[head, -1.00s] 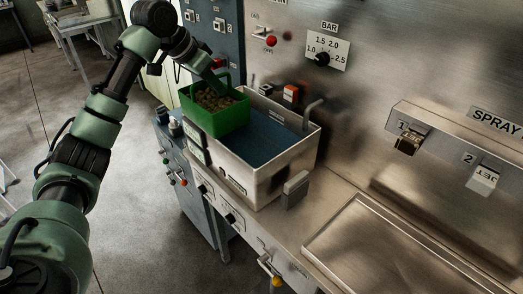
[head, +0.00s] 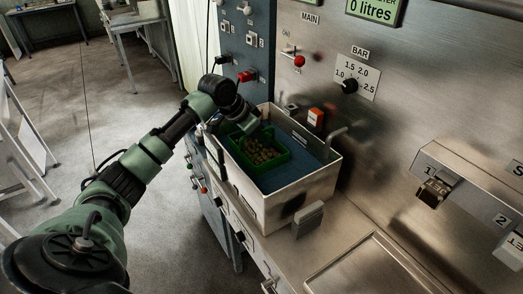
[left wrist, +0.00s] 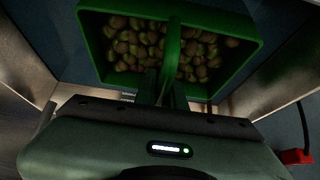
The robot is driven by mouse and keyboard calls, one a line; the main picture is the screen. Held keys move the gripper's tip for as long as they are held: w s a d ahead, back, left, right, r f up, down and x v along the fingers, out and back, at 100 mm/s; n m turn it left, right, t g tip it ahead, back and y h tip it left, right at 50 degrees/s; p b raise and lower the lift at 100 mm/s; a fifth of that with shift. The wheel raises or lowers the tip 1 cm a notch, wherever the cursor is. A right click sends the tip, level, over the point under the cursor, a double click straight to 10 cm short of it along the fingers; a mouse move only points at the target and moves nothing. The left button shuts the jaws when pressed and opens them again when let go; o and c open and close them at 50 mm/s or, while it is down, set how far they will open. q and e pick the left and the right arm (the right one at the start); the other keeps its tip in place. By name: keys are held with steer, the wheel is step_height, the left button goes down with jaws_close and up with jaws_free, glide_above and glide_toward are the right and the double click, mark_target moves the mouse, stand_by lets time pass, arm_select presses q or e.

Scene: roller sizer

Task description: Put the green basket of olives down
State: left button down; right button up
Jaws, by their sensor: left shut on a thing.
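The green basket of olives (head: 258,153) is inside the left part of the white-walled tank (head: 290,205), low over or in its blue interior. I cannot tell whether it touches the bottom. My left gripper (head: 250,122) is at the basket's handle, and its fingers are mostly hidden in the head view. In the left wrist view the left gripper (left wrist: 165,92) is shut on the green handle (left wrist: 172,50), with the olives (left wrist: 135,45) beyond it. My right gripper is not in view.
The tank's blue interior (head: 296,175) is free to the right of the basket. A metal spout (head: 338,132) and an orange-red switch (head: 316,117) are behind it. A grey block (head: 308,220) is at the tank's front. A steel tray (head: 375,275) lies at right.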

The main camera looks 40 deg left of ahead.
mark_target(258, 150)
arm_select(q)
steer(key=shift+f, duration=0.55)
step_height(258, 150, down, 4)
steer(key=shift+f+p, duration=0.15)
steer(key=shift+p, duration=0.3)
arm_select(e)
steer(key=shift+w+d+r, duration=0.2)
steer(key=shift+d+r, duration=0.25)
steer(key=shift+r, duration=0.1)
arm_select(q)
steer(key=c, duration=1.9)
jaws_free()
steer(key=shift+f, duration=0.2)
steer(key=o, duration=0.4)
steer(key=shift+s, duration=0.1)
steer(key=shift+r, duration=0.15)
